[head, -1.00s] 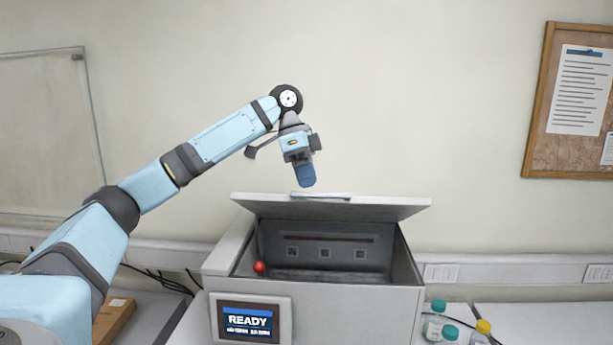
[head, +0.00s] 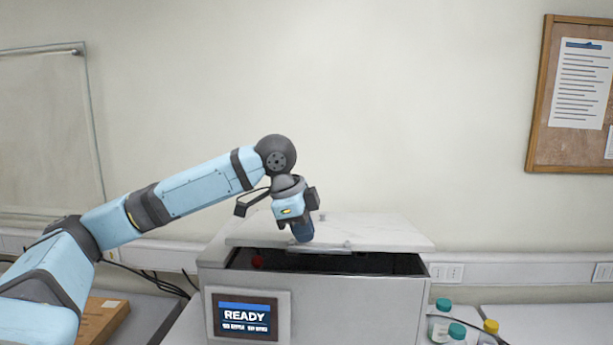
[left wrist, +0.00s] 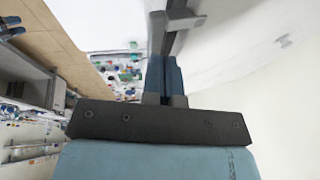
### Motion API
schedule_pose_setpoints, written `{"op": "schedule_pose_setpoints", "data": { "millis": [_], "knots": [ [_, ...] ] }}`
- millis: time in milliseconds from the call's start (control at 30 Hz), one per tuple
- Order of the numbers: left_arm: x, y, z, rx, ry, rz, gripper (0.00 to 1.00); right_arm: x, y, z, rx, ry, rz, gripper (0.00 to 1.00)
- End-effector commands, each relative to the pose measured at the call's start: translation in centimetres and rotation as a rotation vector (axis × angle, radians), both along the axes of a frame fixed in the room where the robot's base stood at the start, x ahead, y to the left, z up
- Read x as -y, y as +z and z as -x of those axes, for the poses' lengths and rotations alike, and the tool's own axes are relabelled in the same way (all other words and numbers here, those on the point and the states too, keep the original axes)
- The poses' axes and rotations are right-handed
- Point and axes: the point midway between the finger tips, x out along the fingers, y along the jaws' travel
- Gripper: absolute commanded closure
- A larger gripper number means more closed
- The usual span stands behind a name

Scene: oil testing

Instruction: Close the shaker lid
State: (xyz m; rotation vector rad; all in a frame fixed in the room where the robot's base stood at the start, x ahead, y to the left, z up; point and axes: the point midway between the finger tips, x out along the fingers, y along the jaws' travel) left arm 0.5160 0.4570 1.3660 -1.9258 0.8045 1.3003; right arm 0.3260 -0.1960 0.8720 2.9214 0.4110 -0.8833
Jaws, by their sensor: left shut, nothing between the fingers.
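The shaker (head: 345,300) is a grey box with a screen (head: 245,315) reading READY on its front left. Its lid (head: 375,233) is tilted low over the box, with a dark gap along the front. A handle bar (head: 320,248) runs along the lid's front edge. My left gripper (head: 303,236) is shut and empty, pointing down at the lid near the handle; it seems to touch there. In the left wrist view its blue fingers (left wrist: 163,78) are together beside a grey bar. My right gripper is not in view.
Bottles with teal and yellow caps (head: 457,331) stand right of the shaker. A cardboard box (head: 103,318) lies at left. A cork board (head: 572,95) hangs on the wall.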

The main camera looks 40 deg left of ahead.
Motion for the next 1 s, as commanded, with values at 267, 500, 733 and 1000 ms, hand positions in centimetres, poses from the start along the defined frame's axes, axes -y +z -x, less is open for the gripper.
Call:
{"op": "schedule_pose_setpoints", "data": {
  "millis": [267, 500, 733, 1000],
  "knots": [
    [0.8, -5.8, 1.0, 0.117, -0.002, -0.101, 1.0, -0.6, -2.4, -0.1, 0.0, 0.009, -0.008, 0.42],
    [0.9, -7.5, 1.1, 0.163, 0.0, -0.138, 1.0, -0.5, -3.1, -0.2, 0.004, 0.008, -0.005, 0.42],
    [1.0, -7.9, 1.2, 0.166, -0.001, -0.144, 1.0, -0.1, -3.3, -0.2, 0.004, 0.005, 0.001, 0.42],
    [1.1, -8.1, 1.2, 0.159, -0.003, -0.143, 1.0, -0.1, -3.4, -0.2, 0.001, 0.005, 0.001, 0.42]
  ]
}}
